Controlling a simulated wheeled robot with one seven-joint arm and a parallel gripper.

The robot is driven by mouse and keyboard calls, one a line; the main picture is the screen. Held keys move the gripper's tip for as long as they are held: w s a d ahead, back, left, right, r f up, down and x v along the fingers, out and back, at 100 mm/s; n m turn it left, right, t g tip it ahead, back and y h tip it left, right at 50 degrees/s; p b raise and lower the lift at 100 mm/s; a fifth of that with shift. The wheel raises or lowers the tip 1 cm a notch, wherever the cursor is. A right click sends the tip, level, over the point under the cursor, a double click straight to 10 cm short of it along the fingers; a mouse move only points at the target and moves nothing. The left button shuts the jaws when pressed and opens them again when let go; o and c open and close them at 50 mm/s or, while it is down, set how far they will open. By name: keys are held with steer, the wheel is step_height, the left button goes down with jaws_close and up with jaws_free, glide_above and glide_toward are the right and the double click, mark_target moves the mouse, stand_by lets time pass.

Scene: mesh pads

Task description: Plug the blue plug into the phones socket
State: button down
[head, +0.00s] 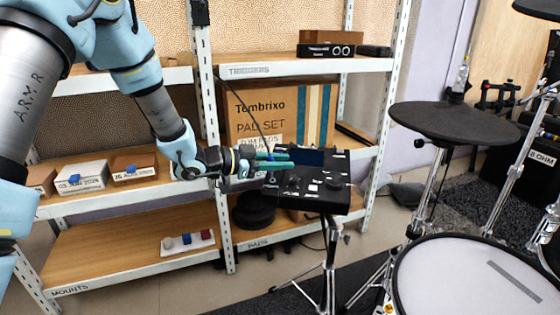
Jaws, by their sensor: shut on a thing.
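The black drum module (310,192) stands on a tripod stand in the middle of the head view, with a dark screen, knobs and pale buttons on its sloped top. My gripper (276,158) is at the module's upper left edge, its teal fingers shut. A small bit of blue, the blue plug (270,156), shows between the fingers. A thin black cable rises from there to the upper left. The plug's tip is hidden, and I cannot tell whether it touches the module. The phones socket cannot be made out at this size.
A metal shelf rack (228,230) stands behind, with a Tembrixo pad set box (285,110) and small boxes (83,178). A drum pad (452,122) and a white drum (470,280) stand at right. A small tray (205,240) with coloured pieces lies on the lower shelf.

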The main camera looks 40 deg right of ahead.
steer(key=shift+w+d+f+b, duration=0.15)
steer(key=shift+f+b, duration=0.15)
steer(key=shift+f, duration=0.25)
steer(key=shift+w+d+f+b, duration=0.1)
steer(key=shift+f+b, duration=0.2)
steer(key=shift+f, duration=0.25)
steer(key=shift+r, duration=0.1)
steer(key=shift+s+a+r+p, duration=0.15)
steer(key=shift+r+p, duration=0.5)
steer(key=shift+r, duration=0.05)
steer(key=shift+p, duration=0.4)
stand_by(1.2)
steer(key=shift+f+b, duration=0.45)
steer(key=shift+f, duration=0.4)
steer(key=c, duration=0.8)
jaws_free()
steer(key=shift+o, duration=0.7)
steer(key=shift+f, duration=0.1)
